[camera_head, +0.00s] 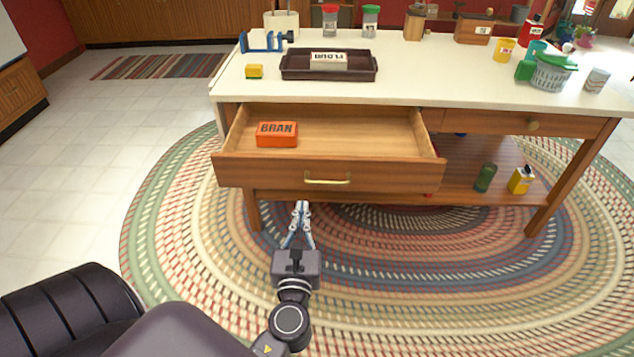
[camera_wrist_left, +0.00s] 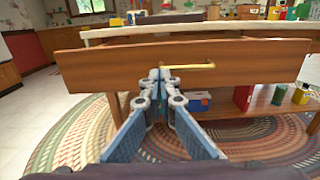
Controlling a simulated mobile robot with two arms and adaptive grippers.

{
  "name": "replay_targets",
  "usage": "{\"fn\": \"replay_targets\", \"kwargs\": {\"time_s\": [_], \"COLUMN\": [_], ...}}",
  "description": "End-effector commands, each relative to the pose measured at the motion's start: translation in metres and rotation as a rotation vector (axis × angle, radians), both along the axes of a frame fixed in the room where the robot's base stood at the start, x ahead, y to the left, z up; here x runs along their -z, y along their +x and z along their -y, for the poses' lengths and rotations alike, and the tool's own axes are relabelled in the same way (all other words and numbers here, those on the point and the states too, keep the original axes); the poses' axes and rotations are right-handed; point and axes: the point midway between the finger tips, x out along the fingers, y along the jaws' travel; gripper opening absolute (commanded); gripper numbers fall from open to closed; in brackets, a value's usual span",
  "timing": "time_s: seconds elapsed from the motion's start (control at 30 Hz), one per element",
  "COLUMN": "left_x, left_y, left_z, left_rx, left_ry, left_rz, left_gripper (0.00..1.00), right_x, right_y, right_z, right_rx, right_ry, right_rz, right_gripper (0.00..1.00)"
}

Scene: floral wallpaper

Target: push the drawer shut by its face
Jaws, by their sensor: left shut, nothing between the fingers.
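The wooden drawer (camera_head: 237,171) of the table stands pulled open, with a brass handle (camera_head: 327,180) on its face. An orange BRAN box (camera_head: 277,134) lies inside it, toward the left. My left gripper (camera_head: 301,205) is shut and empty, in front of the drawer face and a little left of the handle. In the left wrist view, the drawer face (camera_wrist_left: 100,66) spans the picture, and the fingertips (camera_wrist_left: 160,74) overlap its lower part beside the handle (camera_wrist_left: 190,66). I cannot tell whether they touch it. My right gripper is not in view.
The table top (camera_head: 430,75) holds a dark tray (camera_head: 290,72) with a FLOUR box, a yellow block (camera_head: 254,71), a blue clamp-like thing (camera_head: 262,41) and jars. A closed drawer (camera_head: 500,122) is at right. A lower shelf holds bottles. A braided rug (camera_head: 400,290) covers the floor.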

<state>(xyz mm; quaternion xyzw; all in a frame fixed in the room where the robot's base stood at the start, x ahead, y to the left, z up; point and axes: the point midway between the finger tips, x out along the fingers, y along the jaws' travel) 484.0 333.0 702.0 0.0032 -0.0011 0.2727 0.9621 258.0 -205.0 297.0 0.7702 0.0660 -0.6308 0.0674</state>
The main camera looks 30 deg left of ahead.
Motion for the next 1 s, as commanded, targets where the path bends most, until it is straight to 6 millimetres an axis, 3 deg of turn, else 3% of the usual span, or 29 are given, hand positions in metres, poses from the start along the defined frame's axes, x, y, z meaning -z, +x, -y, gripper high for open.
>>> {"fn": "replay_targets", "kwargs": {"time_s": [0.6,1.0], "left_x": [-0.001,0.0], "left_y": [0.1,0.114], "left_z": [-0.06,-0.069], "left_rx": [0.002,0.003], "left_ry": [-0.005,-0.006], "left_rz": [0.002,0.0], "left_gripper": [0.0,0.0], "right_x": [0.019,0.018], "right_y": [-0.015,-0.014], "right_z": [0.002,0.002], "right_rx": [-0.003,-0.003], "right_ry": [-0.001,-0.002], "right_rz": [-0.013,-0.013], "right_gripper": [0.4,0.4]}}
